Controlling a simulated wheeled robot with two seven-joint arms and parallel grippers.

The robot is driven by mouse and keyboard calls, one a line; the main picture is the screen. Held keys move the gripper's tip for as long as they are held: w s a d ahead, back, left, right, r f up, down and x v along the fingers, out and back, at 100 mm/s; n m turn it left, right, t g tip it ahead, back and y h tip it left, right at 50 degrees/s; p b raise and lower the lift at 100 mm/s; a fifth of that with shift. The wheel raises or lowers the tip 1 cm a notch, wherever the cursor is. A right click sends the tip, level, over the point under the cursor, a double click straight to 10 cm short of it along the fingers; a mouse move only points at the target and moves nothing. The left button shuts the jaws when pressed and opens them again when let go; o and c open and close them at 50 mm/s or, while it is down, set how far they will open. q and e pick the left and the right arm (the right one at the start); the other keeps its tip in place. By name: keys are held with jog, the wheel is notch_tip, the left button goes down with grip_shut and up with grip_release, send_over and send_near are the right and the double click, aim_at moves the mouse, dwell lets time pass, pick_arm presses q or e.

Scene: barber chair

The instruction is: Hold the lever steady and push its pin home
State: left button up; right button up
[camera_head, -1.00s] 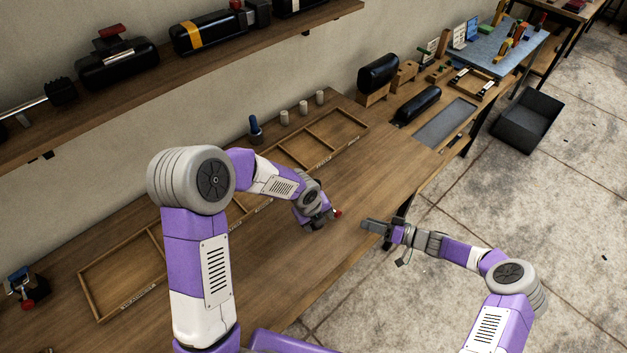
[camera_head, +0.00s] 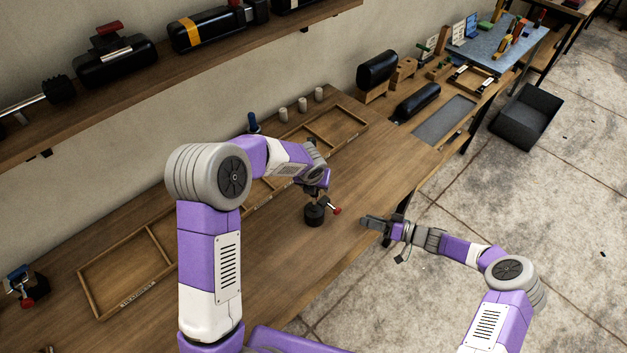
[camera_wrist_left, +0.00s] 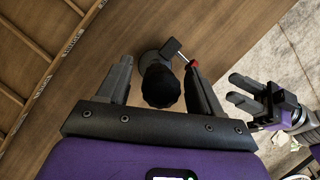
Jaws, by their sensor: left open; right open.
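A small black fixture (camera_head: 314,215) stands on the bench, with a short lever (camera_head: 336,210) with a red end pointing right. In the left wrist view its round black knob (camera_wrist_left: 160,86) shows between my left fingers, and the red part of the lever (camera_wrist_left: 191,66) is by the right finger's tip. I cannot make out the pin for certain. My left gripper (camera_wrist_left: 158,66) is open above the fixture; I cannot tell whether it touches it. My right gripper (camera_head: 372,224) is open and empty, right of the fixture near the bench edge; it also shows in the left wrist view (camera_wrist_left: 245,90).
A divided wooden tray (camera_head: 125,272) lies along the bench's wall side, with several small pegs (camera_head: 302,104) behind it. A similar red-and-blue fixture (camera_head: 25,288) stands at far left. A shelf (camera_head: 150,90) overhangs the back.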

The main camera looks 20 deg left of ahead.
pick_arm(q)
jog(key=shift+w+f, duration=0.15)
jog(key=shift+f, duration=0.35)
grip_shut()
jog(key=shift+o, duration=0.3)
grip_release()
jog(key=v, duration=1.2)
jog(key=shift+r, duration=0.1)
